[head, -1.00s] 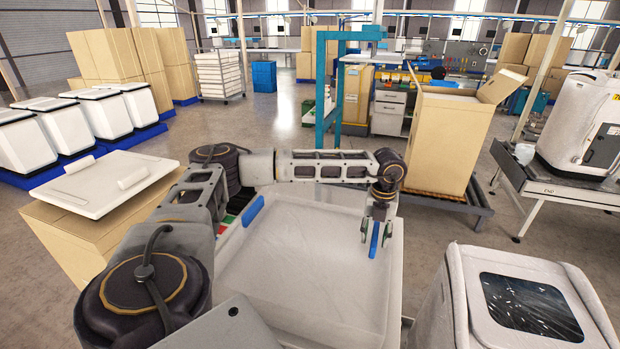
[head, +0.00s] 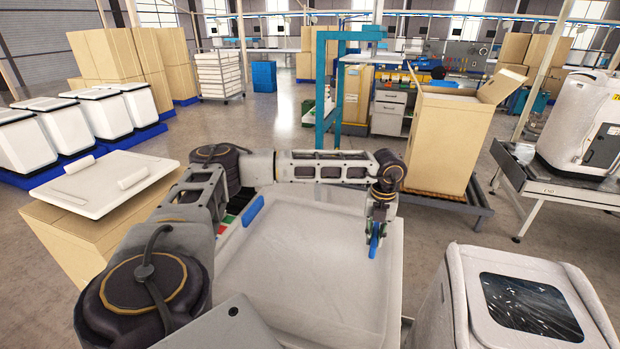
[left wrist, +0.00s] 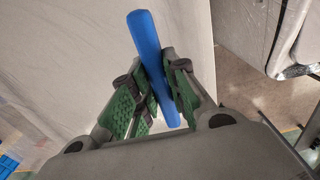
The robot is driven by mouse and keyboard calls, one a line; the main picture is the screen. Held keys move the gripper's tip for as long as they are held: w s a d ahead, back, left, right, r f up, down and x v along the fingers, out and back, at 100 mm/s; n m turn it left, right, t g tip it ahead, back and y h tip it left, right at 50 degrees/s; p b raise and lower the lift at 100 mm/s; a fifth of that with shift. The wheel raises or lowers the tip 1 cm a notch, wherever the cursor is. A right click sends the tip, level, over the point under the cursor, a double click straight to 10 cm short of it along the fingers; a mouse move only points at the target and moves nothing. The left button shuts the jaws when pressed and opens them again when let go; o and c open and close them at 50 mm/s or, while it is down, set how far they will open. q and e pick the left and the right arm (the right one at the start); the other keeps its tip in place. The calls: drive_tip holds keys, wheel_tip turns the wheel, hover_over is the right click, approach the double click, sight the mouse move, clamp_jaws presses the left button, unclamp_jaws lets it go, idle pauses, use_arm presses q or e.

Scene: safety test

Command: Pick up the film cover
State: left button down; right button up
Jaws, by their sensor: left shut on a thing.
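A white, sheet-like surface (head: 300,270), which may be the film cover, spans a large white tray (head: 398,270) in front of me. One blue bar (head: 253,211) lies along its left edge. A second blue bar (head: 374,250) is at its right side and shows large in the left wrist view (left wrist: 150,50). My left gripper (head: 376,232) is shut on this second bar, with green finger pads (left wrist: 152,92) on both sides of it. I cannot tell whether the bar is joined to the white sheet. My right gripper is not in view.
A white bin with a dark window (head: 530,305) stands close at the right. A carton with a white lid (head: 105,185) is at the left. Floor shows between them.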

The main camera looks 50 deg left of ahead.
use_arm(q)
drive_tip(key=shift+r, duration=0.2)
wheel_tip(320, 180, up, 8)
drive_tip(key=shift+r+b, duration=0.1)
drive_tip(key=shift+b, duration=0.65)
drive_tip(key=shift+r, duration=0.75)
